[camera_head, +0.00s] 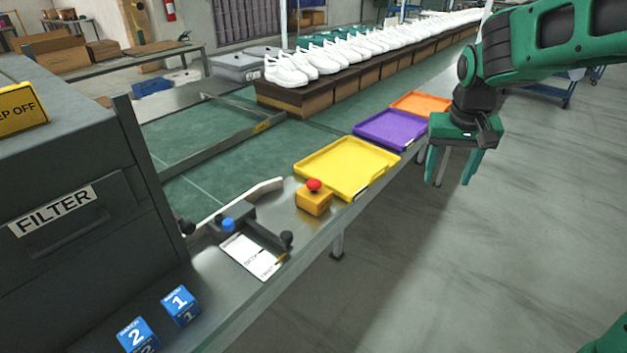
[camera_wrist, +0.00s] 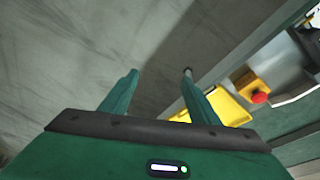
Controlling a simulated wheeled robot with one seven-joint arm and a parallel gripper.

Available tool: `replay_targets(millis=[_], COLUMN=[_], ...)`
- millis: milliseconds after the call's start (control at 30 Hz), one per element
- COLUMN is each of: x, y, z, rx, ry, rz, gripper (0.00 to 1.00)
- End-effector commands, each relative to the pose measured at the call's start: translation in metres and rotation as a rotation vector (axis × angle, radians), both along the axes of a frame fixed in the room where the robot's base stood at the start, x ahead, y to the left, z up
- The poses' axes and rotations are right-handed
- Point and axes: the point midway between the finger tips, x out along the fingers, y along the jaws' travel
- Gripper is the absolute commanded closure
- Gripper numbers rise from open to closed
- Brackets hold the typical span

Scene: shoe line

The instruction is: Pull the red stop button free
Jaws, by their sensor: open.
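The red stop button (camera_head: 314,185) sits on top of a small yellow box (camera_head: 313,201) at the edge of the metal bench, in front of the yellow tray. In the wrist view the red button (camera_wrist: 259,97) and its yellow box (camera_wrist: 246,83) show at the right, outside the fingers. My gripper (camera_head: 452,168) is open and empty. It hangs fingers down over the floor side of the bench, to the right of the button and well apart from it.
Yellow (camera_head: 345,167), purple (camera_head: 391,129) and orange (camera_head: 421,103) trays line the bench edge. Left of the button are a black fixture with a blue knob (camera_head: 228,224), a white card (camera_head: 254,256) and blue numbered cubes (camera_head: 180,304). A dark FILTER cabinet (camera_head: 70,215) stands left.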

Motion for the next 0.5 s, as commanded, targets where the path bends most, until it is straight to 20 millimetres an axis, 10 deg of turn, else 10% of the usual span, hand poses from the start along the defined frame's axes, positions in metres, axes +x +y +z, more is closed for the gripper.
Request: replay_targets(millis=[200,500], x=[0.088,0.123], y=[0.144,0.278], z=[-0.019,-0.042], rx=[0.005,0.043], ry=[-0.09,-0.161], rz=[0.182,0.317], gripper=[0.44,0.44])
